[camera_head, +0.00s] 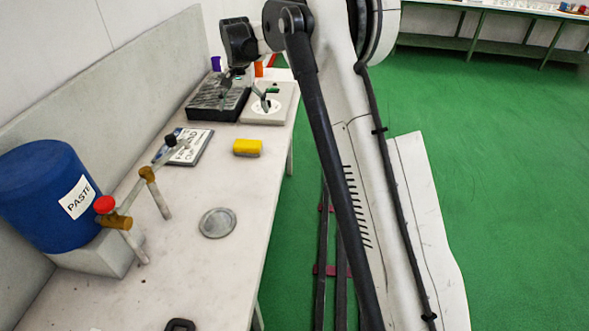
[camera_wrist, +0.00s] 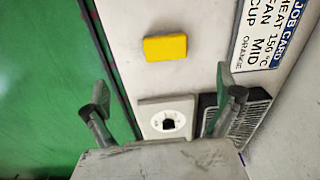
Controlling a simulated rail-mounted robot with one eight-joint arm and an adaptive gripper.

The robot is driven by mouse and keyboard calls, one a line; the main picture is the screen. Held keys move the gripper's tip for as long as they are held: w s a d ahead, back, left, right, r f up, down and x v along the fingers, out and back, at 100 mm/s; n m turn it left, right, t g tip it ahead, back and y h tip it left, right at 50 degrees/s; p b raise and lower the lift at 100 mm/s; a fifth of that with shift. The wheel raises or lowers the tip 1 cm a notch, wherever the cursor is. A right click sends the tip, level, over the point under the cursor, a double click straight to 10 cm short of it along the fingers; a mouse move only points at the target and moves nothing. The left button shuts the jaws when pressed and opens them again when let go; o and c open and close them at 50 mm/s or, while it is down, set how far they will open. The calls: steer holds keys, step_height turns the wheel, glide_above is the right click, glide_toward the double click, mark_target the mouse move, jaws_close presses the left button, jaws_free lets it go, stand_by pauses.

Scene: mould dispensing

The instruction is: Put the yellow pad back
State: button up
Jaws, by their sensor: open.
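The yellow pad (camera_head: 247,147) lies flat on the white bench, near its right edge. It also shows in the wrist view (camera_wrist: 165,47), beyond my fingertips and apart from them. My gripper (camera_wrist: 161,93) is open, with its two fingers spread wide and nothing between them. In the head view my gripper (camera_head: 248,88) is at the far end of the bench, over the black grated unit (camera_head: 207,113) and the pale square plate (camera_head: 284,92). The plate has a white disc with a dark mark, seen between my fingers in the wrist view.
A job card (camera_head: 189,147) reads heat 150°C, fan mid, cup orange. Nearer are a blue paste drum (camera_head: 40,190), a tap with a red knob (camera_head: 104,204) and a grey disc (camera_head: 217,223). Purple (camera_head: 216,63) and orange (camera_head: 259,69) cups stand far back. Bench around the pad is clear.

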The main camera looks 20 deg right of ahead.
steer(key=s+r+n+t, duration=0.1)
steer(key=s+r+t, duration=0.1)
steer(key=s+r, duration=0.7)
steer(key=s+r+n+t, duration=0.15)
steer(key=s+r, duration=0.45)
steer(key=s, duration=0.8)
steer(key=s+f+n+t, duration=0.1)
steer(key=s+f, duration=0.2)
steer(key=s, duration=0.8)
steer(key=s+f+n+t, duration=0.2)
steer(key=s+f, duration=0.2)
steer(key=s, duration=0.8)
steer(key=shift+s, duration=0.25)
